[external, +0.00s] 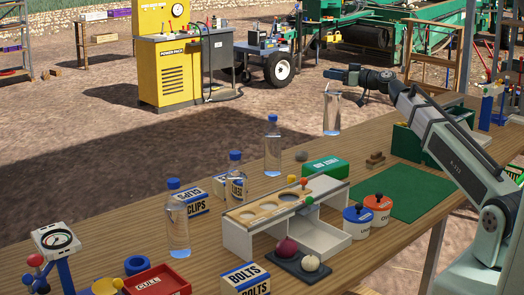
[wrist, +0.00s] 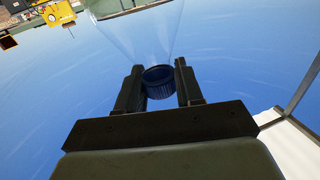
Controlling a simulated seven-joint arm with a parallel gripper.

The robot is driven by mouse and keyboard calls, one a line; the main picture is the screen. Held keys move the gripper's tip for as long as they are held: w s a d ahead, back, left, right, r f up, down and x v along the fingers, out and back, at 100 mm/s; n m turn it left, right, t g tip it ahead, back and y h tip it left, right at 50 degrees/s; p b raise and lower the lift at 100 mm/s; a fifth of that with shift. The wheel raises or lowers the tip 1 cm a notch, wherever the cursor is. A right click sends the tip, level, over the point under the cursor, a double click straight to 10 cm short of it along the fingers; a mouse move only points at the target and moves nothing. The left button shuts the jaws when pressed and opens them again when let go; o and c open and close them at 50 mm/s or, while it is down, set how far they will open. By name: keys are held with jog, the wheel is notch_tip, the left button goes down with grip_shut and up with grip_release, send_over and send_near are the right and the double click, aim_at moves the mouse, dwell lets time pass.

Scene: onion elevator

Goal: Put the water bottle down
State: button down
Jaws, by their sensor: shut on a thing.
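My gripper (external: 332,84) is at the end of the outstretched arm, at the far side of the table. It is shut on a clear water bottle (external: 332,113), which hangs upright below it in the external view. In the wrist view the bottle's blue cap (wrist: 158,83) sits between the two dark fingers (wrist: 160,88), with its clear body (wrist: 140,35) beyond. The bottle's base appears at the table's far edge; I cannot tell if it touches the wood. Three similar bottles stand on the table: one at the back (external: 272,145), one mid-left (external: 235,175) and one nearer (external: 178,220).
Bare wood lies around the back bottle.

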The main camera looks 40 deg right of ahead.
aim_at(337, 105)
jog(key=shift+a+f+n+y, duration=0.15)
jog(key=shift+a+n+y, duration=0.35)
jog(key=shift+a+y, duration=0.3)
jog(key=shift+s+a+f+g+y, duration=0.15)
jog(key=shift+a+f+g+y, duration=0.15)
jog(key=shift+a+f+g, duration=0.1)
jog(key=shift+f, duration=4.75)
jog(key=c, duration=0.7)
grip_release()
jog(key=shift+f, duration=0.15)
jog(key=v, duration=1.2)
jog(key=shift+d, duration=0.1)
